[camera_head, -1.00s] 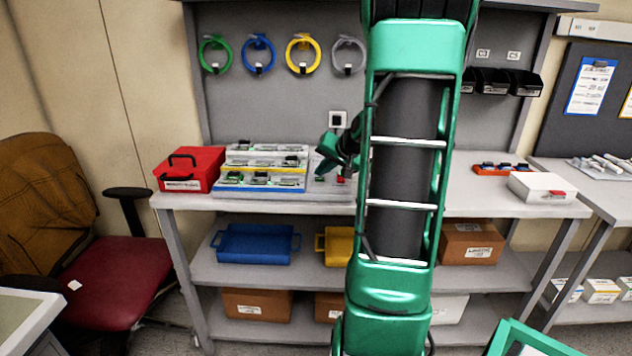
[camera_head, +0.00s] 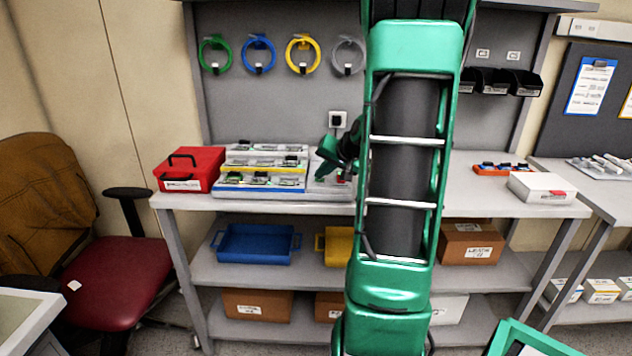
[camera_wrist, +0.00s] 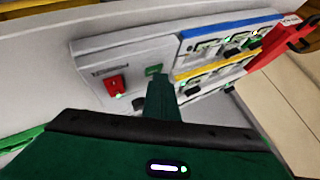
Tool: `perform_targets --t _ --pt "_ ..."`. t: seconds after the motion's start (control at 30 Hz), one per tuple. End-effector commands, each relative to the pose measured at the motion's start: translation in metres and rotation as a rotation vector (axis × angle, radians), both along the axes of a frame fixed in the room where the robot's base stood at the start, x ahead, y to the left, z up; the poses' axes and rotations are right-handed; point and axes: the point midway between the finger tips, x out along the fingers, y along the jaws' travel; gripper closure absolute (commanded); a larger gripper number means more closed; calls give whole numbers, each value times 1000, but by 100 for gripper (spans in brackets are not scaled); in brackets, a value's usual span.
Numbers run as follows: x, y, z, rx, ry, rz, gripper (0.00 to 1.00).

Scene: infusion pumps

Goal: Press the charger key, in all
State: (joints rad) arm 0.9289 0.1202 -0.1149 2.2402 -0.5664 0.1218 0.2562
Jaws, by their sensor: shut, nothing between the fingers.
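The charger rack (camera_head: 262,168) has stepped rows with blue, yellow and white edges and small units in its slots. It also shows in the wrist view (camera_wrist: 222,62). Its plain grey panel (camera_wrist: 95,65) carries a red switch (camera_wrist: 115,86) with a small green light and a green key (camera_wrist: 154,69). My gripper (camera_head: 321,174) is over this panel in the head view. In the wrist view my shut fingers (camera_wrist: 161,80) end right at the green key and cover part of its surroundings. I cannot tell whether they touch it. A dark part beside the fingers is partly hidden.
A red box (camera_head: 190,170) stands left of the rack, and it shows at the right in the wrist view (camera_wrist: 285,45). My arm hides the bench middle. A white box (camera_head: 540,187) and an orange tray (camera_head: 500,170) are at the right. A wall socket (camera_head: 338,119) is above the panel.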

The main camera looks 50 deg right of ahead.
Motion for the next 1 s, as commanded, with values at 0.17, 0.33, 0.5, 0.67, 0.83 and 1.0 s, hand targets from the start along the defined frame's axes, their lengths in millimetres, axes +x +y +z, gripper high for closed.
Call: perform_targets --t 0.17,0.33,0.5,0.67,0.83,1.0 --pt "0 0 1 1 1 1 100" --pt "0 0 8 0 1 1 100" --pt "0 1 15 0 1 1 100" --pt "0 1 16 1 1 1 100" --pt "0 0 16 1 1 1 100" --pt "0 0 28 -2 -2 1 100"
